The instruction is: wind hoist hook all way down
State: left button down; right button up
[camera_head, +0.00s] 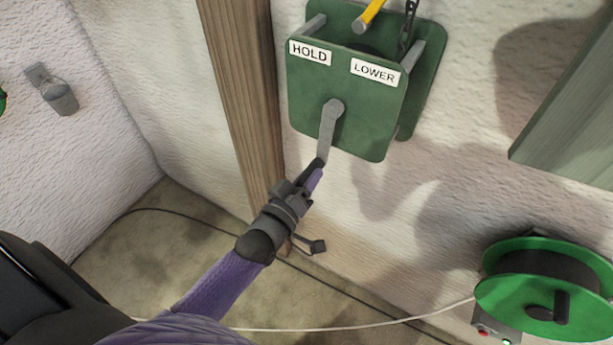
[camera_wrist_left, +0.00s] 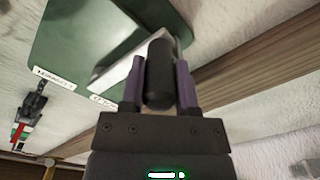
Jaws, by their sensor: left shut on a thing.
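The hoist (camera_head: 345,95) is a green box on the wall, with HOLD and LOWER labels on its front plate. Its grey crank arm (camera_head: 328,135) points down from the hub. A yellow lever (camera_head: 369,14) and a dark chain (camera_head: 408,25) show at the top; which label the lever is set to, I cannot tell. My left gripper (camera_head: 317,172) is at the crank's lower end. In the left wrist view its purple fingers are shut around the black crank handle (camera_wrist_left: 159,75). The hook cannot be made out for certain. My right gripper is not in view.
A wooden post (camera_head: 240,90) stands left of the hoist. A green cable reel (camera_head: 540,285) is at the lower right, with a white cable along the floor. A grey-green panel (camera_head: 570,115) juts in at the right. A small grey fitting (camera_head: 57,95) is on the left wall.

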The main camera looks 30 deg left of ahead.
pick_arm(q)
jog(key=shift+c, duration=1.7)
grip_release()
jog(key=s+p, duration=0.1)
jog(key=s, duration=0.9)
jog(key=shift+a, duration=0.4)
